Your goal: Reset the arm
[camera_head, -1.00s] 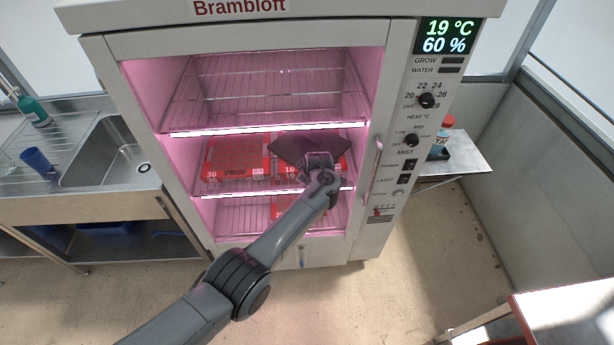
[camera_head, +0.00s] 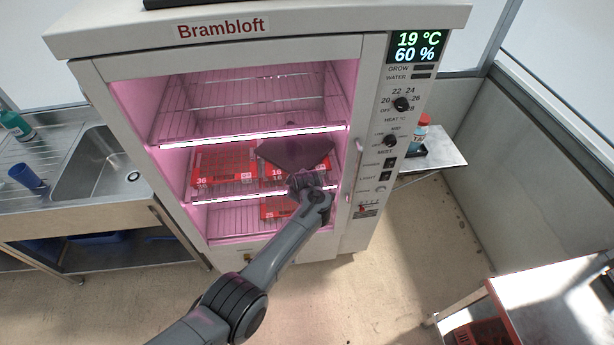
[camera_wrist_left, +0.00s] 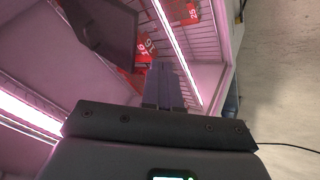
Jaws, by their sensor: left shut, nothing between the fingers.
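My left arm reaches up from the bottom of the head view into the open, pink-lit cabinet (camera_head: 226,58). The fingertips are hidden in that view. In the left wrist view my left gripper (camera_wrist_left: 165,85) has its fingers together with nothing between them. A dark flat object (camera_wrist_left: 105,25) shows beyond the fingers at upper left; I cannot tell what it is. My right gripper is in neither view.
Red numbered trays (camera_head: 222,163) lie on the middle shelf, with another (camera_head: 276,208) lower down. The top wire shelf (camera_head: 245,105) is empty. A control panel (camera_head: 390,140) borders the opening at right. A sink (camera_head: 100,165) stands left; a metal table (camera_head: 550,300) stands lower right.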

